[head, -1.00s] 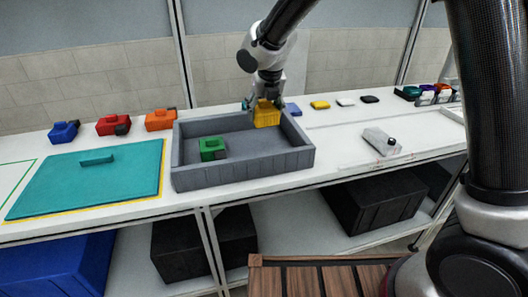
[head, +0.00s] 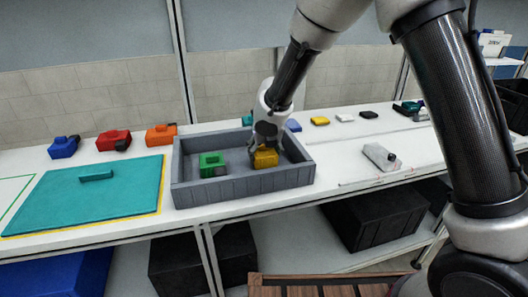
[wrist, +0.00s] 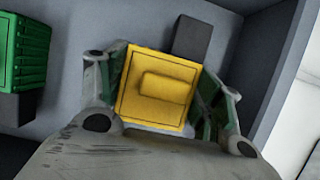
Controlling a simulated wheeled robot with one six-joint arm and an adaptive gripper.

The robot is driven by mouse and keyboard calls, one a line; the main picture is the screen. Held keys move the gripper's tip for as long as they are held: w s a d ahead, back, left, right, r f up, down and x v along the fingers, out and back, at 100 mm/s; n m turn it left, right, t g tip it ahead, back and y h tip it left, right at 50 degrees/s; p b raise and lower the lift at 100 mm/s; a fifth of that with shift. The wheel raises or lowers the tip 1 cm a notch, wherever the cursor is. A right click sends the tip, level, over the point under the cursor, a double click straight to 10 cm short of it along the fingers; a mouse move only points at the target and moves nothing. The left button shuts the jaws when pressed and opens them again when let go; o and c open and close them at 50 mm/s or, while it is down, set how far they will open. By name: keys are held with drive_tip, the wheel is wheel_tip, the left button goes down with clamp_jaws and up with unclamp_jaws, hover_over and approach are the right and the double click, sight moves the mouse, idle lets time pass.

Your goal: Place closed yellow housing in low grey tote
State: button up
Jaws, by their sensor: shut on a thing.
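The yellow housing (head: 265,158) is inside the low grey tote (head: 245,184), at its right part. In the wrist view the yellow housing (wrist: 157,90) shows its lid with a raised block on top, and a dark grey piece sticks out at its far side. My gripper (head: 264,146) reaches down into the tote from above. In the wrist view its fingers (wrist: 165,93) press on the left and right sides of the housing. The housing's underside is hidden, so I cannot tell whether it touches the tote floor.
A green housing (head: 212,163) sits in the tote's left part. A teal lid panel (head: 85,192) lies left of the tote. Blue (head: 64,147), red (head: 113,140) and orange (head: 160,134) housings stand behind. A grey device (head: 381,157) lies to the right.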

drive_tip(key=o, duration=1.1)
drive_tip(key=shift+f, duration=0.1)
drive_tip(key=shift+r, duration=0.45)
drive_tip(key=v, duration=1.1)
drive_tip(key=s+d+r+m, duration=0.2)
drive_tip(key=d+r+m, duration=0.1)
drive_tip(key=d+m, duration=0.35)
drive_tip(key=s+d+r+m+h, duration=0.1)
drive_tip(key=s+d+r+m, duration=0.3)
drive_tip(key=d, duration=0.4)
drive_tip(key=s+d+r+m, duration=0.1)
drive_tip(key=d+r+m, duration=0.2)
drive_tip(key=d+m, duration=0.4)
drive_tip(key=s+d+m, duration=0.4)
drive_tip(key=s+m, duration=0.2)
drive_tip(key=m, duration=0.1)
drive_tip(key=s+d+r+m, duration=0.1)
drive_tip(key=s+d+m, duration=0.4)
drive_tip(key=s+m, duration=0.2)
drive_tip(key=s+d+m, duration=0.5)
drive_tip(key=s+m, duration=0.2)
drive_tip(key=shift+s+d+r+m, duration=0.15)
drive_tip(key=shift+s+r+m, duration=0.1)
drive_tip(key=shift+m, duration=0.1)
